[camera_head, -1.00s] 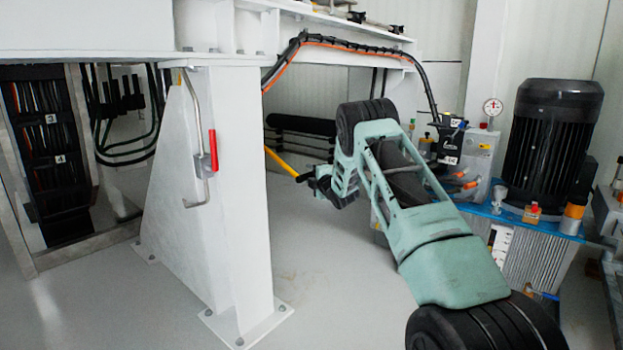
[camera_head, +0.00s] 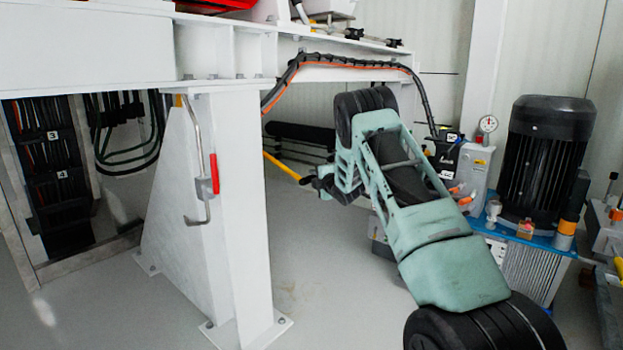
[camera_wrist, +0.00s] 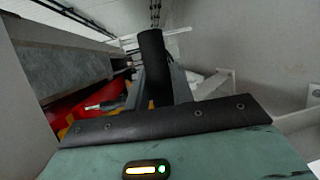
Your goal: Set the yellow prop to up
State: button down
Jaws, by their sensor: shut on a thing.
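The yellow prop (camera_head: 281,165) shows in the head view as a thin slanted bar, coming out from behind the white column and running down to the right to my gripper (camera_head: 314,182). Its far end is hidden by the column. My gripper is shut on its near end; the fingers are small and dark there. In the wrist view, a dark cylinder (camera_wrist: 152,60) stands between the fingers of my gripper (camera_wrist: 157,88). I cannot tell whether it is the prop's grip.
The white column (camera_head: 235,200) with a red-handled lever (camera_head: 214,174) stands left of my arm, under a white beam (camera_head: 90,45). A black motor (camera_head: 545,155) on a blue base is at right. Open floor (camera_head: 325,270) lies between. The wrist view shows red parts (camera_wrist: 85,105) at left.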

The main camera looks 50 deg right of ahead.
notch_tip(320, 180, up, 24)
jog(key=s+n+g+p, duration=0.1)
jog(key=s+g+p, duration=0.1)
jog(key=p, duration=2)
jog(key=shift+g, duration=0.8)
jog(key=shift+w+d+r+y, duration=0.1)
jog(key=shift+w+r+y, duration=0.05)
jog(key=shift+r+y, duration=0.2)
jog(key=c, duration=1.2)
grip_release()
jog(key=shift+r, duration=0.1)
jog(key=shift+f, duration=0.3)
jog(key=shift+s, duration=0.2)
